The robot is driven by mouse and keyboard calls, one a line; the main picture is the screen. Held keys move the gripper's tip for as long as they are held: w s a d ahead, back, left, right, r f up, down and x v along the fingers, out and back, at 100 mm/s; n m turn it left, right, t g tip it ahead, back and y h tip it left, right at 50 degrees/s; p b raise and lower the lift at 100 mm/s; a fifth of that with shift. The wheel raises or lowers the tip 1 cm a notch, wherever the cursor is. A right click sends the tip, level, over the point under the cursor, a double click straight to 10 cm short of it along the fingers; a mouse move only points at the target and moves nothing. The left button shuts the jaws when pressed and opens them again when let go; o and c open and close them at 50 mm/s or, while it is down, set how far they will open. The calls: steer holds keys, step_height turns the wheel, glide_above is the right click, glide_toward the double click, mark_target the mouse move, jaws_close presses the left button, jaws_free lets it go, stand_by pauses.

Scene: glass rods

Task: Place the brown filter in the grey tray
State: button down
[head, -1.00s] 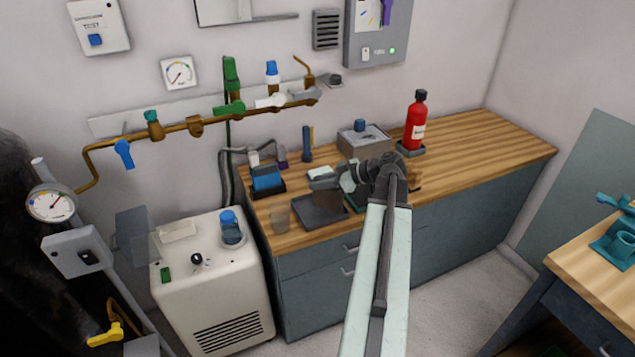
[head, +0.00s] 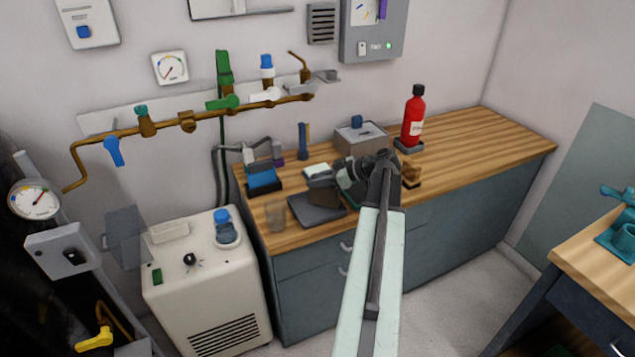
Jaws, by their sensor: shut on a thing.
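The grey tray (head: 302,212) is a shallow dark tray near the front edge of the wooden counter. I cannot tell whether the filter touches the tray floor.
A clear glass (head: 275,217) stands close to the tray's left. A blue item in a dark holder (head: 263,180) is behind it. A grey box (head: 361,139) and a red bottle (head: 414,120) stand further back. The counter's right part is clear.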

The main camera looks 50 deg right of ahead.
steer(key=c, duration=1.3)
jaws_free()
steer(key=shift+f, duration=0.1)
steer(key=shift+o, duration=0.2)
steer(key=shift+r+p, duration=0.35)
steer(key=shift+p, duration=0.05)
steer(key=p+v, duration=0.5)
steer(key=v, duration=0.7)
steer(key=shift+f, duration=0.2)
